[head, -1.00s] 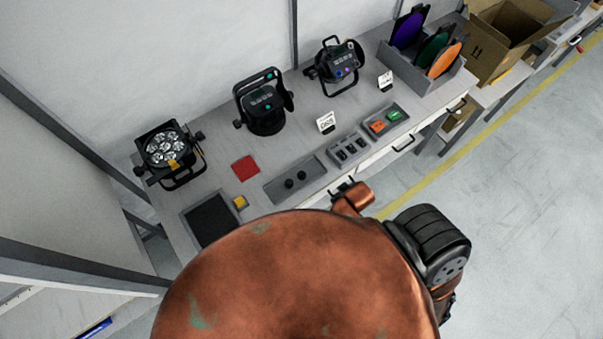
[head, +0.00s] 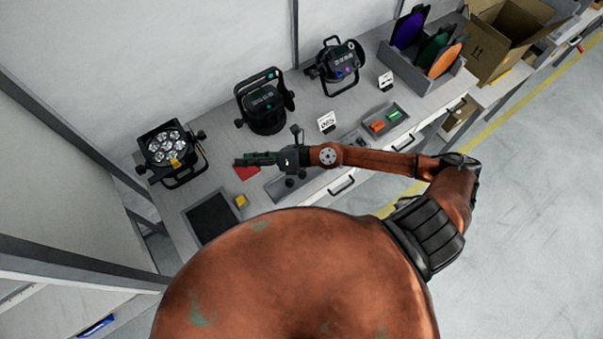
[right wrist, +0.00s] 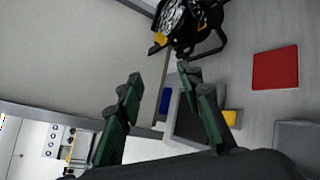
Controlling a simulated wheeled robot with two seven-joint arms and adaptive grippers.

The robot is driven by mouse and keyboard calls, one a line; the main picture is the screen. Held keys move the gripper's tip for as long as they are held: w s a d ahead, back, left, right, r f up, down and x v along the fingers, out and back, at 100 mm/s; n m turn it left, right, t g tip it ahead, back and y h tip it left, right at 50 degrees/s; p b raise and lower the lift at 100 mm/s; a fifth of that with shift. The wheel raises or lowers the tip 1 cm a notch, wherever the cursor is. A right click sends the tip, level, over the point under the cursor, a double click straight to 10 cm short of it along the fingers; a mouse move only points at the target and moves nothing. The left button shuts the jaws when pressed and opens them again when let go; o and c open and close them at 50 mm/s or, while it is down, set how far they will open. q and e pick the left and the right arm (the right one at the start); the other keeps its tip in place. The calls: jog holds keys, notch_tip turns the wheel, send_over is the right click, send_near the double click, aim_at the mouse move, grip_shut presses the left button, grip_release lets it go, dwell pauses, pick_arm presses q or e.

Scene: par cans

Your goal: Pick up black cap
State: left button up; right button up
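Two small dark round pieces, which look like black caps (head: 289,182), sit on the long grey tray (head: 277,190) on the workbench; I cannot tell more of their shape. My right gripper (head: 240,160) is above the bench, its fingers pointing left over the red square and its wrist passing above the tray. In the right wrist view its green-padded fingers (right wrist: 163,82) are spread apart with nothing between them. No cap shows clearly in that view. My left gripper is not in view.
A lamp with several lenses (head: 166,147) stands left, near the fingers in the wrist view. Two more black fixtures (head: 263,104) stand at the back. A red square (head: 246,173), yellow block (head: 241,201) and black pad (head: 211,218) lie nearby. A filter rack (head: 427,72) is right.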

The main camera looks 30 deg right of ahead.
jog(key=s+d+f+n+g+h, duration=0.2)
jog(key=s+d+f+n+g, duration=0.15)
jog(key=f, duration=0.35)
jog(key=n+g+h, duration=0.2)
jog(key=n+h, duration=0.3)
jog(key=h, duration=0.1)
send_near(303, 172)
jog(key=a, duration=0.2)
jog(key=shift+d+f+p+x, duration=0.1)
jog(key=shift+d+p+x, duration=0.2)
jog(key=shift+x, duration=1.15)
jog(key=shift+d+f+p+x, duration=0.1)
jog(key=shift+d+p+x, duration=0.2)
jog(key=shift+x, duration=1.1)
jog(key=shift+d+f+p+x, duration=0.1)
jog(key=shift+d+p+x, duration=0.15)
jog(key=shift+x, duration=1.2)
jog(key=shift+c, duration=0.6)
jog(key=c, duration=0.4)
jog(key=shift+r, duration=0.1)
